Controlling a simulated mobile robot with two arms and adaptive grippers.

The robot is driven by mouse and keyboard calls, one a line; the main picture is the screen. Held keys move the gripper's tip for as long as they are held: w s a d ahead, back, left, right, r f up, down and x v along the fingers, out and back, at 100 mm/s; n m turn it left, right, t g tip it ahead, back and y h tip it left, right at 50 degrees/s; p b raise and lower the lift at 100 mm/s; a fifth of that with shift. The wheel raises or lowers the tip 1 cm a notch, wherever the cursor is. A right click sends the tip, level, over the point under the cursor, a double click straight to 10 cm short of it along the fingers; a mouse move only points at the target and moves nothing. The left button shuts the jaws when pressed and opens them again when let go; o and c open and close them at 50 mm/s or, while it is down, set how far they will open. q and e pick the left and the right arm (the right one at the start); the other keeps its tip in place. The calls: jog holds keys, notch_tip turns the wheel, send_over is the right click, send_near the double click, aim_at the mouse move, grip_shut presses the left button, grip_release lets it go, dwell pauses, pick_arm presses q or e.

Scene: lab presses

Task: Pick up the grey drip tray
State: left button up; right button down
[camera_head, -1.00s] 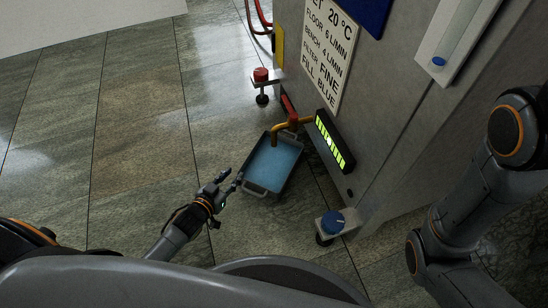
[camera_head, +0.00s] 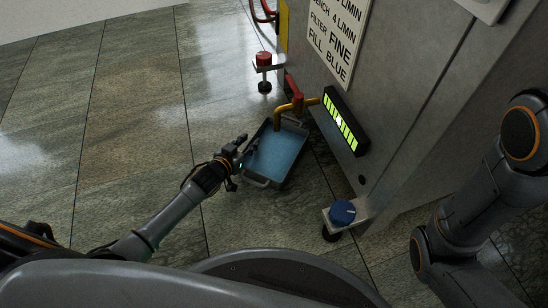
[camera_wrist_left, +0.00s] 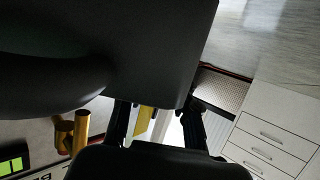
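The grey drip tray (camera_head: 284,178) sits on the floor beside the machine, with blue liquid in it and a handle at its near end. My left gripper (camera_head: 243,149) is at the tray's left long side, its fingers overlapping the rim in the head view. I cannot tell whether they touch it. In the left wrist view the two fingers (camera_wrist_left: 157,122) stand apart, with a yellow strip and a bright patch showing between them. A large dark shape fills the top of that view; I cannot tell what it is. My right gripper is out of view.
A yellow tap pipe (camera_head: 278,118) with a red handle (camera_head: 291,85) hangs over the tray's far end. The machine has a green level display (camera_head: 341,122), a red-knobbed foot (camera_head: 264,60) and a blue-knobbed foot (camera_head: 342,212). Floor to the left is clear.

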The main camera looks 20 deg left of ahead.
pick_arm(q)
jog(key=shift+w+f, duration=0.1)
jog(key=shift+w, duration=0.3)
grip_shut()
